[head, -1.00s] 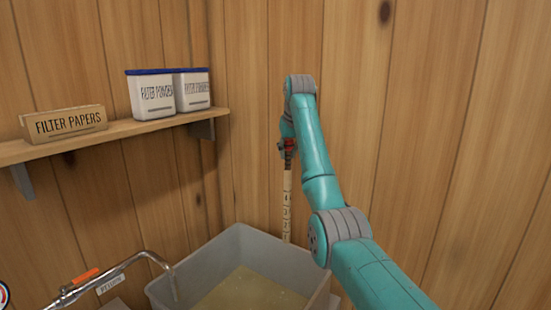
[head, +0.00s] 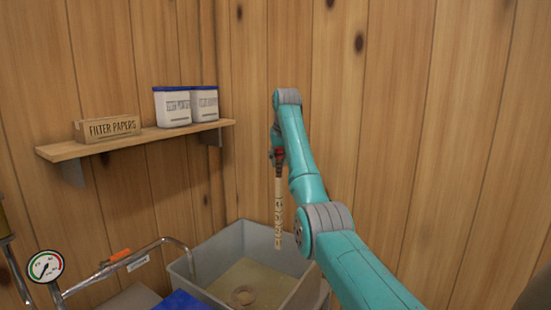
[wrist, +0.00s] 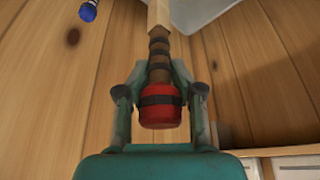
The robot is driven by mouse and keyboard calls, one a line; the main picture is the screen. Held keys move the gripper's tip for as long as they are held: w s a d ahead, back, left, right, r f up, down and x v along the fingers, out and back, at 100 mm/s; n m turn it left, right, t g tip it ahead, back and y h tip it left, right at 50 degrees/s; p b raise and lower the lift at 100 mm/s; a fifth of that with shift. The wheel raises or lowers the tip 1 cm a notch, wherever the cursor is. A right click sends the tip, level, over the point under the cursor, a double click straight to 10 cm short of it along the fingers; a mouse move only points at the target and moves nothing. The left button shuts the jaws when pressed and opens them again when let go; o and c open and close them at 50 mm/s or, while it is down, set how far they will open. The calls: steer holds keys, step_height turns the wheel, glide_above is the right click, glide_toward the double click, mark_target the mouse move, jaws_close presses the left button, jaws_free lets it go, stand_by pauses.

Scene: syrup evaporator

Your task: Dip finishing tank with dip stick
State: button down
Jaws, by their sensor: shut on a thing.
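The dip stick (head: 278,215) is a pale, marked stick with a dark banded handle and a red cap (wrist: 160,105). My gripper (head: 278,157) is shut on the handle and holds the stick upright. In the wrist view my gripper (wrist: 158,82) has a finger on each side of the banded handle. The grey, open finishing tank (head: 205,255) stands below, with yellowish-brown liquid (head: 262,280) inside. In the head view the stick's lower end overlaps the tank's far inner wall, above the liquid.
A bent metal pipe (head: 165,241) with an orange handle (head: 120,255) is left of the tank, near a gauge (head: 45,266). A blue object (head: 182,301) is in front. A shelf (head: 150,139) holds filter papers (head: 108,129) and two white tubs (head: 173,107). Wood walls stand close behind.

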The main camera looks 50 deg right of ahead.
mark_target(279, 232)
step_height(279, 232, down, 27)
stand_by(1.4)
steer(key=shift+f, duration=1)
stand_by(0.6)
stand_by(0.5)
steer(key=shift+r, duration=14.4)
